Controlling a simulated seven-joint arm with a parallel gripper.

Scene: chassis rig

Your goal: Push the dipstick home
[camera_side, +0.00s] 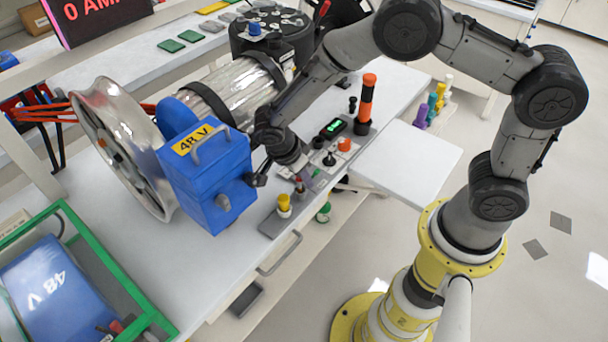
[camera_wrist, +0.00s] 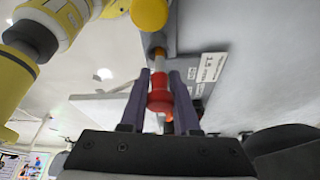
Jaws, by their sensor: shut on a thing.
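The dipstick has a red grip (camera_wrist: 160,98) with a thin orange-yellow part (camera_wrist: 159,58) beyond it in the wrist view. My gripper (camera_wrist: 160,82) is shut on it, with one dark purple finger on each side of the red grip. In the side view my gripper (camera_side: 303,178) is low over the front edge of the bench, and a small red part of the dipstick (camera_side: 299,184) shows by the fingers. It stands above a grey plate (camera_side: 272,224). The dipstick's lower end and its seat are mostly hidden, so I cannot tell how deep it sits.
A yellow knob (camera_side: 284,202) stands close beside the dipstick and also shows in the wrist view (camera_wrist: 150,14). A blue 48 V box (camera_side: 215,180) is close left of my gripper. An orange-and-black cylinder (camera_side: 366,100) and a device with a green display (camera_side: 333,127) stand behind.

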